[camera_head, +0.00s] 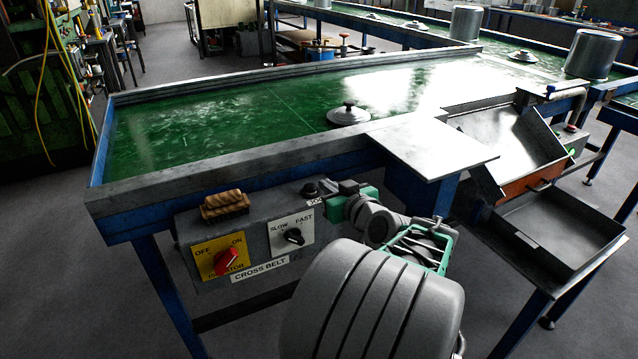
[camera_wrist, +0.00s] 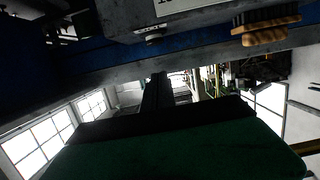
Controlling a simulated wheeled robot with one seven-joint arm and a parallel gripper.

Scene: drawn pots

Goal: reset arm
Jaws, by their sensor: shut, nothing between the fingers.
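My gripper (camera_head: 342,188) is beside the right end of the grey control box (camera_head: 258,238), close to the black button on its top. In the camera_wrist view its dark fingers (camera_wrist: 157,88) are together and empty, above its green body. In that view the picture is upside down. The box has a yellow plate with a red switch (camera_head: 227,262) and a white plate with a SLOW/FAST knob (camera_head: 294,237). Whether my fingers touch the box or its button, I cannot tell.
A wooden brush (camera_head: 224,205) lies on the box; it also shows in the wrist view (camera_wrist: 265,30). Behind is the green belt (camera_head: 230,120) with a pot lid (camera_head: 348,115). A metal plate (camera_head: 430,148), a chute and an empty tray (camera_head: 545,235) stand to the right.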

